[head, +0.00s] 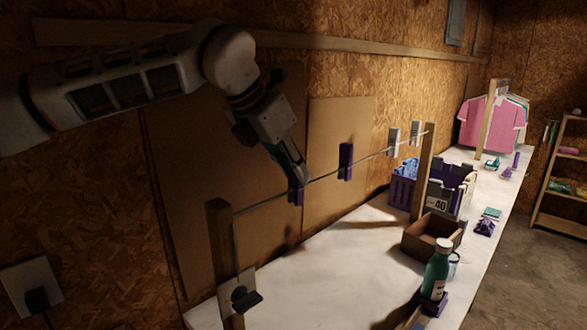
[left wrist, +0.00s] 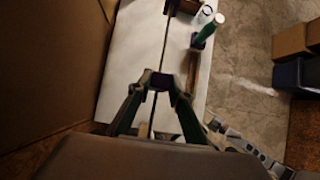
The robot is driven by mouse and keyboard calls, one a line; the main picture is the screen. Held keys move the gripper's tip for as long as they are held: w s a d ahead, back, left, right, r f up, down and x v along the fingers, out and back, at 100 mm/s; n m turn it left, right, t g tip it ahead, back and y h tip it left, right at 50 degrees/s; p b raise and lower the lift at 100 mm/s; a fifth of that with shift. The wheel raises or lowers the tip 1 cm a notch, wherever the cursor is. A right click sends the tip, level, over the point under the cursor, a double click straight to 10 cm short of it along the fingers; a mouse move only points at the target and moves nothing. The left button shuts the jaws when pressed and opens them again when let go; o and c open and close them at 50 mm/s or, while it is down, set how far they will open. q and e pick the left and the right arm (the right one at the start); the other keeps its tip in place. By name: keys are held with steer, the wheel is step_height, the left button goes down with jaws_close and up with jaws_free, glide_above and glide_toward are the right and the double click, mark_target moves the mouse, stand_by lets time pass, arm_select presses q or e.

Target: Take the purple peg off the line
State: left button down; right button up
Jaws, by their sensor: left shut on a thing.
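A line (head: 322,178) runs from a near wooden post (head: 220,250) to a farther post (head: 425,165) above the white table. A purple peg (head: 297,194) sits on the line. My left gripper (head: 295,178) is shut on this peg from above; its fingers hide the peg's upper part. In the left wrist view the peg (left wrist: 160,82) shows between the fingertips, over the line. A second dark purple peg (head: 345,161) hangs farther along, and two grey pegs (head: 393,141) (head: 414,133) hang near the far post. A pale jointed part at the left wrist view's lower right may be my right arm; its fingers are unclear.
A purple basket (head: 403,190) with blue cloth, a cardboard box (head: 418,238) and a green bottle (head: 437,268) stand on the white table (head: 310,265). Pink shirts (head: 490,122) hang at the far end. The chipboard wall runs close behind the line.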

arm_select(q)
steer(key=shift+r, duration=0.1)
steer(key=shift+r+p, duration=0.8)
steer(key=shift+r, duration=0.25)
steer(key=shift+r+p, duration=1.05)
steer(key=shift+r, duration=0.4)
steer(key=shift+r, duration=0.1)
steer(key=shift+r+p, duration=0.4)
steer(key=shift+r, duration=1.5)
